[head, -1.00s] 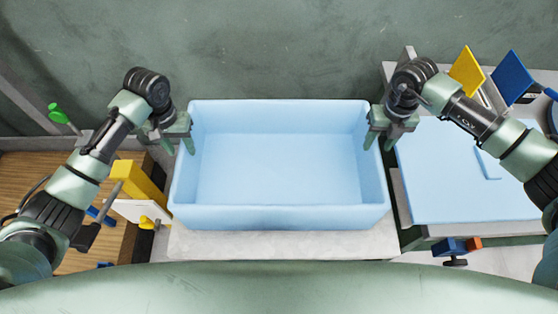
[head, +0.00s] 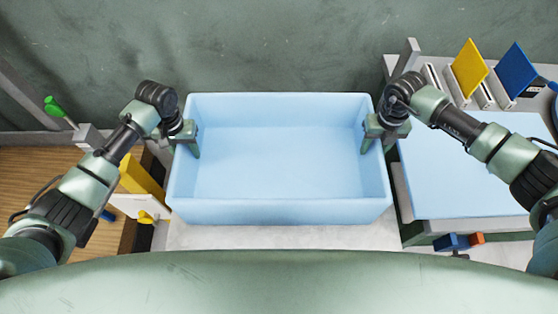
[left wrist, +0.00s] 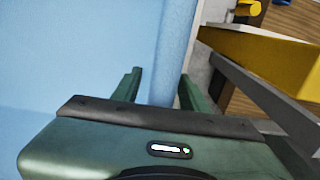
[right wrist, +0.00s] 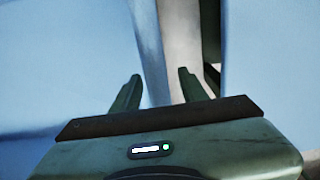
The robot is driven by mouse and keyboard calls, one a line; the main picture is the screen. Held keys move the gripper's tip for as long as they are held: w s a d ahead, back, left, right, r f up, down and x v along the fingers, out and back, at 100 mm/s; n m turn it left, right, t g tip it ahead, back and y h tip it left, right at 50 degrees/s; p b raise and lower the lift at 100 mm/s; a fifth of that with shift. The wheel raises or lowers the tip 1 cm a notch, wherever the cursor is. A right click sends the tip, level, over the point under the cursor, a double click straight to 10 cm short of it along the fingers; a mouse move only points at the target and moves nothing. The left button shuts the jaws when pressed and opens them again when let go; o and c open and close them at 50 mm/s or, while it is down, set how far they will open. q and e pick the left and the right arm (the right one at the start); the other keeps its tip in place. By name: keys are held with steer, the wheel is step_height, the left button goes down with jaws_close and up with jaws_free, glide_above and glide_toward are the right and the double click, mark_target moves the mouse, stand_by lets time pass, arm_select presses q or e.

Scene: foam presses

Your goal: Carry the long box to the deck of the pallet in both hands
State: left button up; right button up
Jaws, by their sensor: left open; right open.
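The long box (head: 280,213) is light blue, open at the top and empty, and stands level on a pale surface. My left gripper (head: 184,147) is at its left end wall. In the left wrist view its two open fingers (left wrist: 158,88) stand either side of that wall (left wrist: 176,60). My right gripper (head: 374,143) is at the right end wall. In the right wrist view its open fingers (right wrist: 156,88) straddle that wall (right wrist: 150,50). Neither gripper is closed on the box. I cannot make out the pallet in these views.
A bench with a light blue panel (head: 470,170) stands close on the right, with a yellow plate (head: 469,68) and a blue plate (head: 514,68) behind it. On the left are a wooden surface (head: 40,190) and a yellow block (head: 140,180). A green wall rises behind the box.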

arm_select(q)
steer(key=shift+f, duration=0.95)
arm_select(e)
steer(key=shift+f, duration=0.95)
arm_select(q)
jaws_close()
arm_select(e)
jaws_close()
